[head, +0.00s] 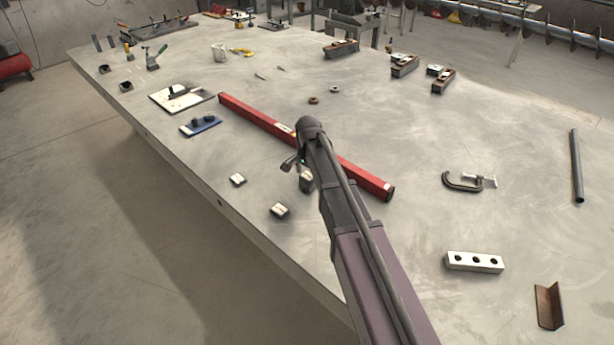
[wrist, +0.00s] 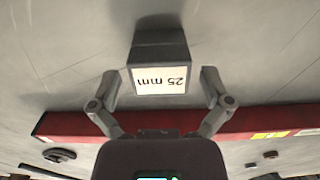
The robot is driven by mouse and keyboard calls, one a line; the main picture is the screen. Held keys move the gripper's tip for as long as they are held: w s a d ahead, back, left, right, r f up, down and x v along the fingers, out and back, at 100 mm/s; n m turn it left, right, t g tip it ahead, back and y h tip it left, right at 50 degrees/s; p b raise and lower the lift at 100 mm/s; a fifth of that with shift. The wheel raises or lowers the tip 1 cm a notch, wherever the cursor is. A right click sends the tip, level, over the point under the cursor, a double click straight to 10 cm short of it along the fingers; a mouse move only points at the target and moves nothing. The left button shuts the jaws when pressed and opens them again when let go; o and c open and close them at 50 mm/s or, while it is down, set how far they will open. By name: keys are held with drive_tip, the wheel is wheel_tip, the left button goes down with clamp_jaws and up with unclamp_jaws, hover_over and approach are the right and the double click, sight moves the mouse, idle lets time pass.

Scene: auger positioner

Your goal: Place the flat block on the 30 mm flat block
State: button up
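A dark block with a white top marked "25 mm" (wrist: 160,80) stands ahead of my gripper in the wrist view. In the head view this block (head: 306,183) is on the table beside the red bar, partly hidden by my arm. My gripper (wrist: 160,86) is open, with one finger on each side of the block and a visible gap at both sides. In the head view my gripper (head: 296,164) is above the block. Two more small pale-topped blocks, one nearer (head: 279,210) and one farther left (head: 238,180), lie near the table edge. Their markings are unreadable, so I cannot tell which is 30 mm.
A long red bar (head: 250,114) lies diagonally behind the block, passing under my arm. A blue plate (head: 201,126) is to the left. A clamp (head: 465,181) and a white bar with holes (head: 474,262) lie at right. Bare table surrounds the small blocks.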

sight(308, 176)
drive_tip(key=shift+r, duration=0.15)
wheel_tip(308, 176, up, 12)
drive_tip(key=p, duration=1.2)
idle(0.4)
idle(0.6)
drive_tip(key=s+d+n, duration=0.4)
drive_tip(key=s+d, duration=0.3)
drive_tip(key=s, duration=0.4)
drive_tip(key=s+d+n, duration=0.5)
drive_tip(key=s+d, duration=0.3)
drive_tip(key=s, duration=0.3)
drive_tip(key=shift+s, duration=0.35)
